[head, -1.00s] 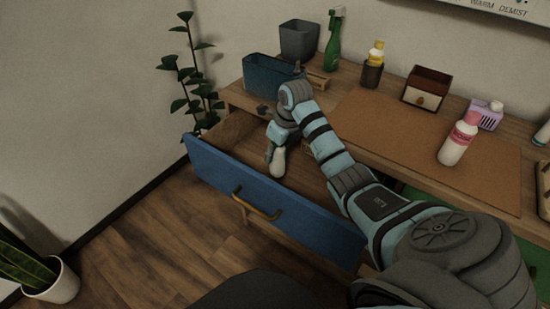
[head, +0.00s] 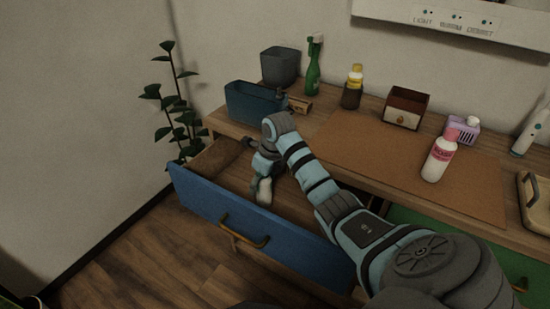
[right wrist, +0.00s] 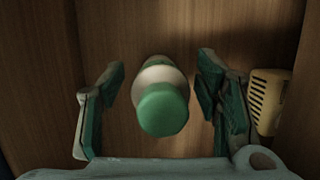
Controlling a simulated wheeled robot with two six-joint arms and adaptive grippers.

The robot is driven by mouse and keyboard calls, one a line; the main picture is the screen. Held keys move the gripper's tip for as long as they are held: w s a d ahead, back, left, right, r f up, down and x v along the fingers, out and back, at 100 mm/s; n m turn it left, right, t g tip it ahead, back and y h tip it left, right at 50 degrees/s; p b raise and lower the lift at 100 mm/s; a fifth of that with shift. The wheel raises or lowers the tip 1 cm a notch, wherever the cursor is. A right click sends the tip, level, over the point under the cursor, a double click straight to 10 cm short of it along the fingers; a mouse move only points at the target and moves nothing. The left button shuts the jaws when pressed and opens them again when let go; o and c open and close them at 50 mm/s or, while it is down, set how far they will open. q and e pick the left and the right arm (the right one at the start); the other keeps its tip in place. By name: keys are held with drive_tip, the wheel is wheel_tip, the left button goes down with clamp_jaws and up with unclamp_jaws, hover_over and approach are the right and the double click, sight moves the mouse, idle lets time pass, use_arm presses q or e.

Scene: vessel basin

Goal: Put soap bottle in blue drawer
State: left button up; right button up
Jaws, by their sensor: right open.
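The blue drawer (head: 196,200) is pulled open below the desk's left end. A white bottle (head: 264,190), which I take as the soap bottle, is inside the drawer. Its green cap shows in the right wrist view (right wrist: 163,108), with a white collar behind it. My right gripper (head: 265,168) reaches into the drawer over the bottle. Its fingers (right wrist: 163,100) are open, one on each side of the cap, with gaps on both sides. The bottle's lower part is hidden in the wrist view. My left gripper is out of view.
A yellowish slotted object (right wrist: 268,100) lies right of the fingers. On the desk stand a blue bin (head: 252,104), a green spray bottle (head: 314,68), a wooden box (head: 405,108) and a white-and-pink bottle (head: 439,157). The cork mat (head: 390,160) is mostly clear.

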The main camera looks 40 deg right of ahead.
drive_tip(key=s+d+p, duration=0.2)
drive_tip(key=s, duration=1)
drive_tip(key=shift+d+r, duration=0.2)
drive_tip(key=shift+r, duration=0.15)
